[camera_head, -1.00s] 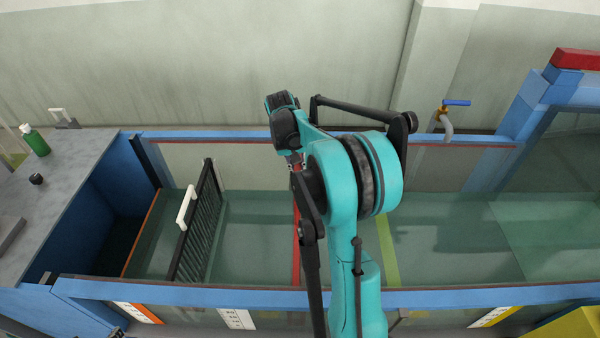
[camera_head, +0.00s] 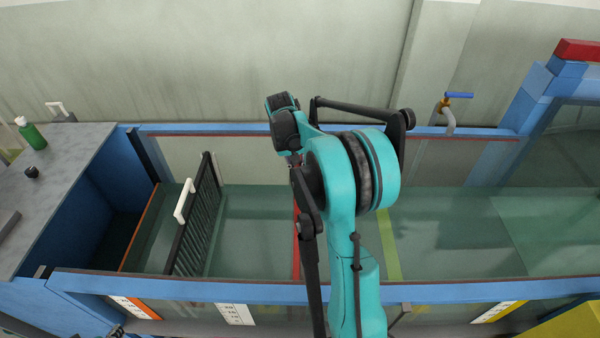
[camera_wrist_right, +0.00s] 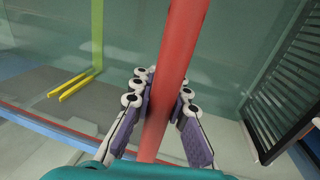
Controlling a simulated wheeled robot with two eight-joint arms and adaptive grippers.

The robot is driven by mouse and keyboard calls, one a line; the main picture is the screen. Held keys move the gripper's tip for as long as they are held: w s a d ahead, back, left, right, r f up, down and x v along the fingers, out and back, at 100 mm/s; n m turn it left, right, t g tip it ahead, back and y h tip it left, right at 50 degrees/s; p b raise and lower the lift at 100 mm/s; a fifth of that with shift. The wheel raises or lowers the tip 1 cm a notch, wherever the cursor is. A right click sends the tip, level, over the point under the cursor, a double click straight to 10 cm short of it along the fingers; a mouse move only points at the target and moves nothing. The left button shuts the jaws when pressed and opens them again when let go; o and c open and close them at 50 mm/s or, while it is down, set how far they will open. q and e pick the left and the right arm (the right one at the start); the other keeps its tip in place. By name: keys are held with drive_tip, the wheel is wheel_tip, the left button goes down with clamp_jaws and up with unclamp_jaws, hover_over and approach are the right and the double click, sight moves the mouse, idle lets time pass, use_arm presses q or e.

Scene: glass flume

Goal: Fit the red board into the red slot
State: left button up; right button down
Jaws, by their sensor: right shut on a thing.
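The red board shows in the right wrist view as a long red bar (camera_wrist_right: 174,75), seen edge-on, running from the top of the picture down between the fingers. My right gripper (camera_wrist_right: 160,82) is shut on it, with finger pads on both sides. In the head view my right arm hides most of the gripper and board. A red strip (camera_head: 296,258) lies across the flume floor just left of my arm; I cannot tell whether it is the slot or the board's edge. The board's lower edge is hidden. My left gripper is not in view.
The flume's blue front rail (camera_head: 180,287) and back rail (camera_head: 210,129) border the channel. A black grating with a white handle (camera_head: 184,201) stands left of the red strip. A yellow-green strip (camera_head: 389,250) lies to the right. A tap (camera_head: 449,116) stands behind.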

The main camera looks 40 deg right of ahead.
drive_tip(key=shift+f+b, duration=0.6)
drive_tip(key=shift+f, duration=0.45)
idle(0.5)
drive_tip(key=shift+f+b, duration=2.4)
drive_tip(key=shift+f, duration=0.85)
drive_tip(key=shift+f+b, duration=2.45)
drive_tip(key=shift+f, duration=0.9)
